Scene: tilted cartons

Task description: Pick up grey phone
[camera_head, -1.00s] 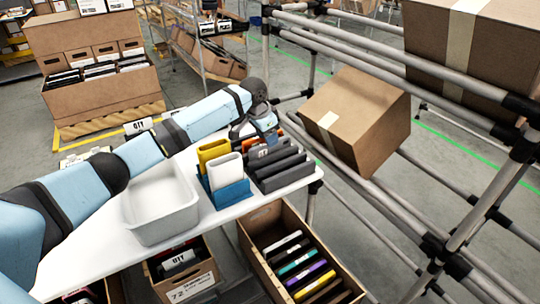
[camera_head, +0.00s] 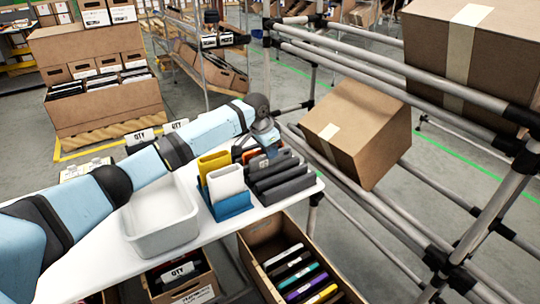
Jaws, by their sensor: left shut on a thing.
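My left gripper (camera_head: 256,150) is at the far end of the white table, behind the dark grey slotted holder (camera_head: 284,184). It is shut on a thin item that looks like the grey phone (camera_head: 272,151); the fingers and the holder hide much of it. I cannot tell whether the item is clear of the holder. A small orange-red item (camera_head: 258,162) shows close to the fingers. My right gripper is not in view.
A blue holder (camera_head: 232,205) with a yellow and a white item stands left of the grey holder. A white bin (camera_head: 160,222) is on the table (camera_head: 100,255). Open cartons sit below. A pipe rack with a tilted carton (camera_head: 355,130) is at right.

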